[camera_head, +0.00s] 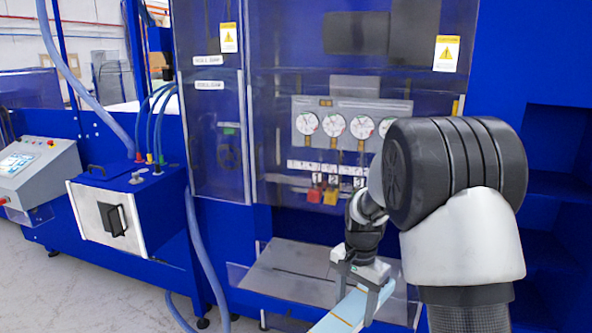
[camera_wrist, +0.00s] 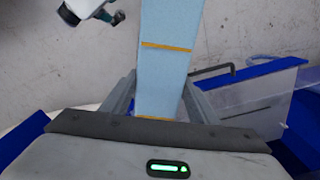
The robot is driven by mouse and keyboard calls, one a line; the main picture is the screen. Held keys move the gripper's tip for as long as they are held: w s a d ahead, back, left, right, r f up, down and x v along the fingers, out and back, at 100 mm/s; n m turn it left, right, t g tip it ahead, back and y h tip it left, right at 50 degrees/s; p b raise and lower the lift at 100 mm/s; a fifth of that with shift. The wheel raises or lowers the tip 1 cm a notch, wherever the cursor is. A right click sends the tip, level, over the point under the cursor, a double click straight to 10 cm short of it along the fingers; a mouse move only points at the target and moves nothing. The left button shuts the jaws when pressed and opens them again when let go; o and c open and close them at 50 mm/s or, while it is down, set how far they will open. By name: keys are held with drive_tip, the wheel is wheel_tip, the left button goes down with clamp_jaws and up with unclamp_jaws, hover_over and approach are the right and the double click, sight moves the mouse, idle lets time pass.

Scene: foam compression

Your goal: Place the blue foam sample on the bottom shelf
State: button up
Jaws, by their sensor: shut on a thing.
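The blue foam sample (camera_head: 343,314) is a long light-blue strip with thin orange bands. My gripper (camera_head: 362,284) is shut on it, and the strip runs out toward the bottom edge of the head view. In the wrist view the foam sample (camera_wrist: 166,70) sits between the two fingers of my gripper (camera_wrist: 162,105) and extends away to the top edge. The far end of the strip is cut off in both views. I cannot tell which surface is the bottom shelf; dark blue shelf recesses (camera_head: 550,190) show at the right, partly hidden by my arm.
A blue machine with clear doors (camera_head: 215,130) and pressure gauges (camera_head: 350,125) stands ahead. A metal tray (camera_head: 290,270) juts out low beneath my gripper. A control panel (camera_head: 25,170) and a blue box with hoses (camera_head: 115,205) stand at the left. Bare floor (camera_head: 60,290) shows at lower left.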

drive_tip(key=s+f+n+b, duration=0.4)
drive_tip(key=s+f+n, duration=0.3)
drive_tip(key=f+n, duration=0.1)
drive_tip(key=shift+s+n+b, duration=0.3)
drive_tip(key=shift+s+b, duration=0.1)
